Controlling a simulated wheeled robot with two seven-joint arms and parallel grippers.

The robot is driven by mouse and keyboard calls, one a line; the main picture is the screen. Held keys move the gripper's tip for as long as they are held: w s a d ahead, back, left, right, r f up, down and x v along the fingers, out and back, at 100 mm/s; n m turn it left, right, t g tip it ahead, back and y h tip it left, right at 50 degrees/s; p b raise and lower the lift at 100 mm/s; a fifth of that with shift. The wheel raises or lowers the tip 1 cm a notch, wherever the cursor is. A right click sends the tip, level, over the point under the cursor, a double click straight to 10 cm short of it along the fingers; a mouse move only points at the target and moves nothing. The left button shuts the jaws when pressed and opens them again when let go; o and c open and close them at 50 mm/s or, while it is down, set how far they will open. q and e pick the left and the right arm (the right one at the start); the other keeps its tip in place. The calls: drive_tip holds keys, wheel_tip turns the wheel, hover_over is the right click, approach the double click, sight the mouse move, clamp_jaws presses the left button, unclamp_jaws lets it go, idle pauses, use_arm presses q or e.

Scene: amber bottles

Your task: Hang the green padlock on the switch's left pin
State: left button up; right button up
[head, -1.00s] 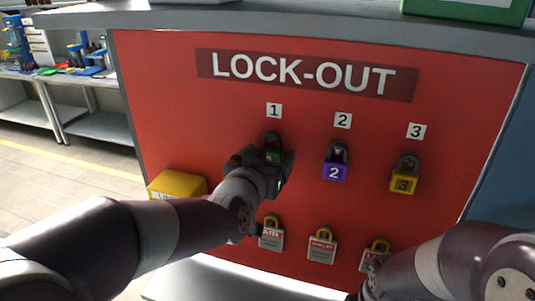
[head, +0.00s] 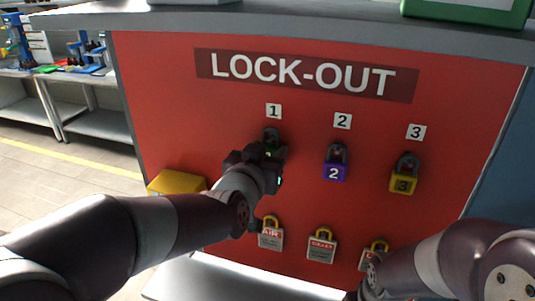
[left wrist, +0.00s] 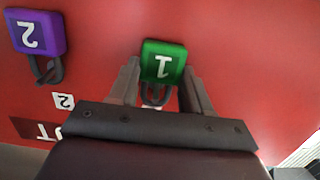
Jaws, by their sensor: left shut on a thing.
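The green padlock (left wrist: 163,61), marked 1, is between the two fingers of my left gripper (left wrist: 161,74) in the left wrist view. Its grey shackle points toward the bottom of that picture. In the head view my left gripper (head: 264,153) is at the red lock-out board under label 1 and covers most of the padlock; the dark shackle (head: 271,134) shows above it. I cannot tell whether the shackle is still around its peg. No switch can be made out.
A purple padlock (head: 334,172) and a yellow padlock (head: 402,184) hang to the right on the red board (head: 450,110). Several tagged padlocks with yellow shackles (head: 271,238) hang below. A yellow box (head: 177,184) sits at the board's left. Open floor lies further left.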

use_arm(q)
drive_tip(key=shift+s, duration=0.1)
drive_tip(key=shift+v, duration=1.1)
drive_tip(key=v, duration=0.2)
drive_tip(key=f+v, duration=0.1)
drive_tip(key=v, duration=0.1)
drive_tip(key=shift+s+a, duration=0.15)
drive_tip(key=shift+s, duration=0.25)
drive_tip(key=shift+w, duration=0.1)
idle(0.4)
